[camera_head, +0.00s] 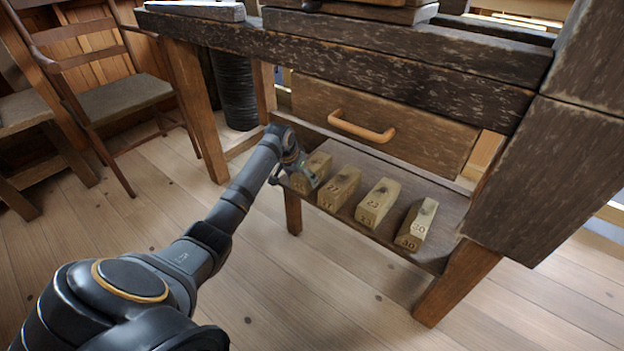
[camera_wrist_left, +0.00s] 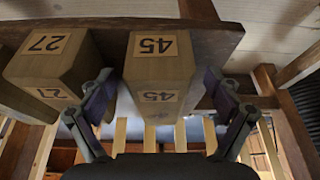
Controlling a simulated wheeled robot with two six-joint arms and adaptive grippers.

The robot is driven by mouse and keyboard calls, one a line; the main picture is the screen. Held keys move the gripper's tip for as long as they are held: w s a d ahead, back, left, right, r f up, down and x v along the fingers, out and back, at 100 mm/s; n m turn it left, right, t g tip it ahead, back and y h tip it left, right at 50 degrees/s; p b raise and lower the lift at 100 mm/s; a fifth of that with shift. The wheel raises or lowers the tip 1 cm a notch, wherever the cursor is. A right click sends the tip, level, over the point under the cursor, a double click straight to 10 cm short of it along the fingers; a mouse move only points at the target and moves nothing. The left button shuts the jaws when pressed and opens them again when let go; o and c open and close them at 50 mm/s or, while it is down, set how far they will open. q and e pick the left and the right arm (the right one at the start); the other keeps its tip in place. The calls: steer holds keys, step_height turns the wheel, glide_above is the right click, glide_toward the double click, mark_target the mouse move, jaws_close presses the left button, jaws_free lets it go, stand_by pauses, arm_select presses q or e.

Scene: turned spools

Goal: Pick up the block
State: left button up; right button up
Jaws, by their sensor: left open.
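Several wooden blocks with number labels stand in a row on the low shelf (camera_head: 395,165) under the bench. The leftmost block (camera_head: 319,163) is partly hidden by my left gripper (camera_head: 300,174). In the left wrist view, which looks inverted, this block (camera_wrist_left: 158,72) bears the label 45. There the left gripper (camera_wrist_left: 160,82) is open, with one finger on each side of block 45; I cannot tell whether they touch it. The block marked 27 (camera_head: 341,185) is beside it and also shows in the left wrist view (camera_wrist_left: 50,68). My right gripper is not in view.
Blocks marked 23 (camera_head: 378,203) and 30 (camera_head: 417,224) stand farther right on the shelf. A drawer front with a wooden handle (camera_head: 360,128) is behind and above the blocks. The heavy bench beam (camera_head: 340,70) overhangs the shelf. A chair (camera_head: 120,98) stands left; floor in front is clear.

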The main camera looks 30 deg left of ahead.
mark_target(309, 168)
arm_select(q)
steer(key=shift+w, duration=0.55)
steer(key=w+b, duration=0.1)
steer(key=w, duration=0.1)
steer(key=w+b, duration=0.1)
steer(key=b, duration=0.1)
steer(key=shift+w+d+f, duration=0.1)
steer(key=shift+w+f, duration=0.1)
steer(key=shift+w, duration=0.2)
steer(key=shift+b+x, duration=0.55)
steer(key=shift+x, duration=0.3)
steer(key=shift+f, duration=0.45)
steer(key=shift+r, duration=0.1)
steer(key=c, duration=1.5)
